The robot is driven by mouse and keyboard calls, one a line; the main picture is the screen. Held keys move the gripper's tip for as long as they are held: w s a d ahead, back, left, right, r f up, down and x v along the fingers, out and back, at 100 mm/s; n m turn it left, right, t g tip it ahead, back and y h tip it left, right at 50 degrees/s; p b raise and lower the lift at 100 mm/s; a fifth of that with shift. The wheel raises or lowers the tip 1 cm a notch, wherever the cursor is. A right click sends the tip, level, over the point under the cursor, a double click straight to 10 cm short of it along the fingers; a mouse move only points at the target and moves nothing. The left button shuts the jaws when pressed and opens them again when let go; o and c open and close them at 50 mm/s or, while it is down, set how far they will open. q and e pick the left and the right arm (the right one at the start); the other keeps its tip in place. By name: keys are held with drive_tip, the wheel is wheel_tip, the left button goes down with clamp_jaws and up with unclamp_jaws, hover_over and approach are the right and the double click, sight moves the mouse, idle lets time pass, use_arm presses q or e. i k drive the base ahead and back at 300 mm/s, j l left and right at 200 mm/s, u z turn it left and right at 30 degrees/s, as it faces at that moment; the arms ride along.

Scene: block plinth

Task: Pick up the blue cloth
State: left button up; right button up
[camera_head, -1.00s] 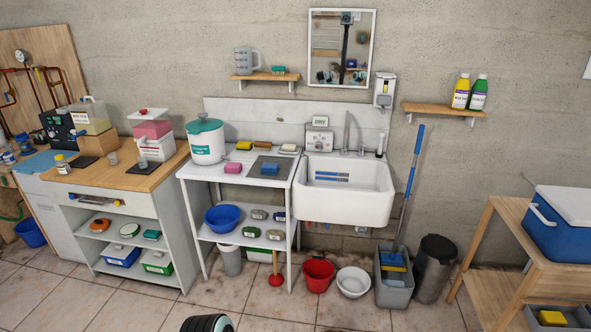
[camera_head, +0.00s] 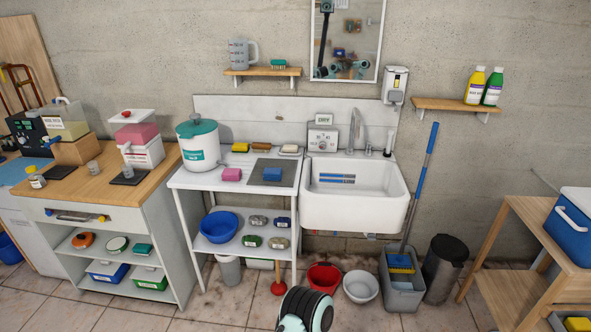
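A flat light-blue sheet that looks like the blue cloth (camera_head: 16,173) lies at the far left on a pale surface. The picture's left edge cuts it off, and the wooden counter is beside it. A small blue block (camera_head: 272,174) sits on the dark grey mat on the white stand; it looks like a sponge rather than a cloth. Neither gripper shows. Only a rounded black and white part of my own arm is in view at the bottom middle.
The wooden counter (camera_head: 100,193) holds a pink-and-white dispenser (camera_head: 140,145), bottles and cups. The white stand (camera_head: 199,180), sink (camera_head: 355,205), red bucket (camera_head: 324,277), white bowl (camera_head: 360,286) and grey bucket (camera_head: 402,291) line the wall. The tiled floor in front looks mostly clear.

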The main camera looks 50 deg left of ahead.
sight(270, 174)
drive_tip(key=j+z, duration=0.2)
drive_tip(key=j, duration=0.35)
drive_tip(key=j+z, duration=0.25)
drive_tip(key=j, duration=0.25)
drive_tip(key=k+j, duration=0.1)
drive_tip(key=j, duration=0.35)
drive_tip(key=j+z, duration=0.1)
drive_tip(key=j, duration=0.35)
drive_tip(key=k+j, duration=0.15)
drive_tip(key=j, duration=0.25)
drive_tip(key=k+j+z, duration=0.1)
drive_tip(key=j, duration=0.35)
drive_tip(key=k+j, duration=0.1)
drive_tip(key=j, duration=0.3)
drive_tip(key=z, duration=0.05)
